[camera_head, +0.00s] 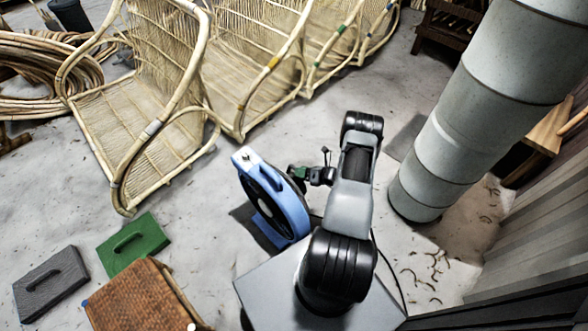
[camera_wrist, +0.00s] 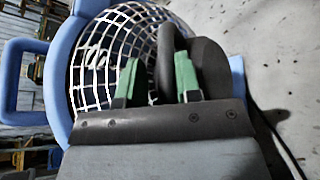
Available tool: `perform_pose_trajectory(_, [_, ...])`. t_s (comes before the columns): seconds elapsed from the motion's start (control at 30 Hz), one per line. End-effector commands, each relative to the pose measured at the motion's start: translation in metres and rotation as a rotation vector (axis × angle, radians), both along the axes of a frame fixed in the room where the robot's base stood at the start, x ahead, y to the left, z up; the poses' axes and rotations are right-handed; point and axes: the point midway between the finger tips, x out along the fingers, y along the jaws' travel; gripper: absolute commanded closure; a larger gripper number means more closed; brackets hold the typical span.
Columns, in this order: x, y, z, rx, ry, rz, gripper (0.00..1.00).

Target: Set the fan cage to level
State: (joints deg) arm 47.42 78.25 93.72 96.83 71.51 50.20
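The blue floor fan (camera_head: 293,207) stands on the concrete floor just left of my arm, its round head seen nearly edge-on and leaning. In the wrist view its white wire cage (camera_wrist: 88,62) sits inside the blue housing (camera_wrist: 60,75). A dark rounded knob-like part (camera_wrist: 208,62) is at the housing's side, with a thin dark piece rising between my fingers. My gripper (camera_head: 300,173) is at the fan's right side. In the wrist view my gripper (camera_wrist: 158,80) has its green fingertips apart, with cage visible between them. Whether the fingers touch the dark part is unclear.
Rattan chair frames (camera_head: 150,90) line the back left. A green block (camera_head: 135,245), a grey block (camera_head: 50,283) and a woven brown box (camera_head: 140,298) lie at lower left. A thick grey duct (camera_head: 445,140) stands at right. Floor left of the fan is clear.

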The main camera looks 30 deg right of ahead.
Motion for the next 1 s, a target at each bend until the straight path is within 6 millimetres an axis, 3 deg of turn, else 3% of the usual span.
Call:
perform_pose_trajectory(0.2, [-0.036,-0.024,0.017,0.001,-0.004,-0.002,0.71])
perform_pose_trajectory(0.43, [-0.062,-0.041,0.026,0.000,-0.004,-0.001,0.71])
perform_pose_trajectory(1.0, [-0.073,-0.047,0.028,0.000,-0.003,0.002,0.71])
